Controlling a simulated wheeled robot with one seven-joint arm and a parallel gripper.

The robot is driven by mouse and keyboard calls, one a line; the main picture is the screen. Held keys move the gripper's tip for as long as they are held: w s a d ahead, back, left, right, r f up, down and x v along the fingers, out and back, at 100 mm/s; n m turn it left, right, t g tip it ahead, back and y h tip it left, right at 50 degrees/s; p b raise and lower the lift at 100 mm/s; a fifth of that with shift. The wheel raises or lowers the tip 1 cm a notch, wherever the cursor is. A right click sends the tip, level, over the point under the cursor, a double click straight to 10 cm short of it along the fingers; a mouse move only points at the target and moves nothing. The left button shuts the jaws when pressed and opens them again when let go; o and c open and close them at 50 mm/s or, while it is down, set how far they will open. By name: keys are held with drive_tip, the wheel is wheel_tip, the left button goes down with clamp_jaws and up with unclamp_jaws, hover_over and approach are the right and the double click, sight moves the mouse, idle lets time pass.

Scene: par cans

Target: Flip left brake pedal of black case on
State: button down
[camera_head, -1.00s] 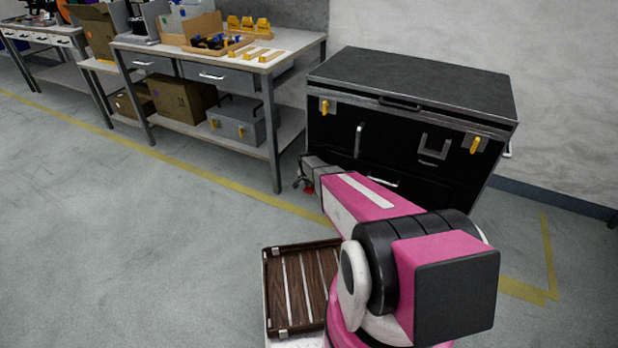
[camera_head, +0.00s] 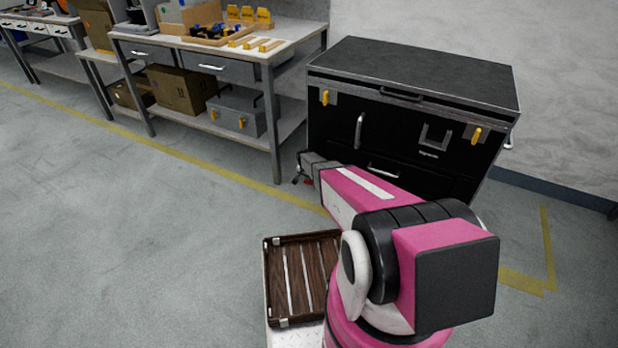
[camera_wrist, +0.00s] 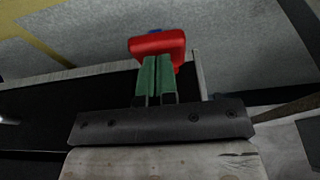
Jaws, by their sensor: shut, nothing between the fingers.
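The black case (camera_head: 405,62) stands on the floor against the wall, its lid closed. The red left brake pedal (camera_wrist: 157,42) is in the wrist view, just beyond the fingertips. In the head view only a small red bit (camera_head: 309,182) shows at the case's lower left, mostly behind my arm. My gripper (camera_wrist: 154,62) is shut and empty, its green fingers together. The tips overlap the pedal's lower edge in the wrist view; I cannot tell whether they touch it. The pedal's tilt is hard to judge. The right brake pedal is hidden.
A workbench (camera_head: 292,42) with boxes and a grey toolbox (camera_head: 237,113) on its lower shelf stands left of the case. A brown slatted tray (camera_head: 302,277) lies beside my arm. Open floor (camera_head: 120,230) spreads to the left.

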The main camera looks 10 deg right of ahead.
drive_tip(key=shift+s+f, duration=0.1)
drive_tip(key=shift+f, duration=0.05)
drive_tip(key=shift+s+a+f+t, duration=0.1)
drive_tip(key=shift+a+f+t, duration=0.05)
drive_tip(key=shift+f+t, duration=0.15)
drive_tip(key=shift+s+a+f, duration=0.1)
drive_tip(key=shift+s+f, duration=0.05)
drive_tip(key=shift+f, duration=0.45)
drive_tip(key=shift+s+a+f, duration=0.15)
drive_tip(key=shift+f, duration=0.4)
drive_tip(key=shift+s+a+f, duration=0.1)
drive_tip(key=shift+s+f, duration=0.05)
drive_tip(key=shift+f, duration=0.45)
drive_tip(key=s+a+r, duration=0.4)
drive_tip(key=s+r, duration=0.2)
drive_tip(key=r, duration=0.5)
drive_tip(key=shift+r, duration=0.3)
drive_tip(key=shift+w+a, duration=0.1)
